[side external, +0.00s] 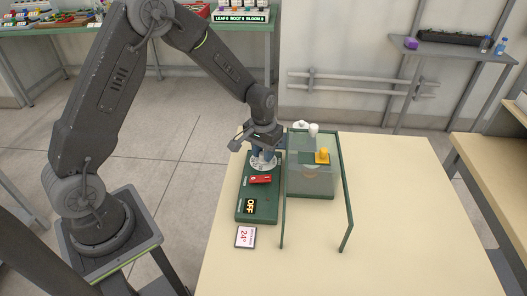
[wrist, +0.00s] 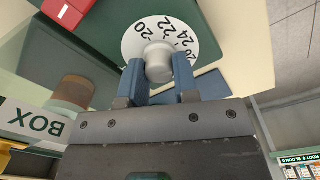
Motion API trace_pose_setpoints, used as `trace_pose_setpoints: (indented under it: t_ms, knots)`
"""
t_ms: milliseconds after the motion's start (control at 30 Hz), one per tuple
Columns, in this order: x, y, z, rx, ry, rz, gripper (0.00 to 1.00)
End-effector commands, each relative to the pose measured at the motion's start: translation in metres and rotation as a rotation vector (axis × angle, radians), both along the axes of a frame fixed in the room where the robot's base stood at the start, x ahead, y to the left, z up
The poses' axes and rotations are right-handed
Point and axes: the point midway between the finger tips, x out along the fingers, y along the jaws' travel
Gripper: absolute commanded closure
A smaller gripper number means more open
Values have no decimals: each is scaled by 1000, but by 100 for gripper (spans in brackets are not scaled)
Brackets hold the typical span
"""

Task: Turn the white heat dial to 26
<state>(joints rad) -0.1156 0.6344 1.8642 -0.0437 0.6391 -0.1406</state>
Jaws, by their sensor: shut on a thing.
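The white heat dial (side external: 262,163) sits at the far end of a green panel (side external: 243,215) on the table. In the wrist view its numbered disc (wrist: 136,48) shows 20, 22 and 24; other marks are partly hidden. Its pale round knob (wrist: 158,62) stands out from the disc. My gripper (wrist: 159,80) has its two blue fingers on either side of the knob, shut on it. In the side view my gripper (side external: 263,152) is right over the dial. I cannot tell which number the dial is set to.
On the panel are a red switch (side external: 260,180) and an OFF display (side external: 250,206). A card (side external: 245,237) reading about 24° lies in front. A clear box (side external: 302,178) with a yellow knob (side external: 322,156) and green frame posts (side external: 346,205) stands right. The table's right is clear.

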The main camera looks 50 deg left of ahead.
Motion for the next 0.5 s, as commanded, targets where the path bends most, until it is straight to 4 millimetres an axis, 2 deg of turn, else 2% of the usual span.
trace_pose_setpoints:
  t_ms: [200, 500]
  knots:
    - [0, 0, 1, 0, 0, -161, 96]
    - [1, 0, 1, 0, -1, -312, 96]
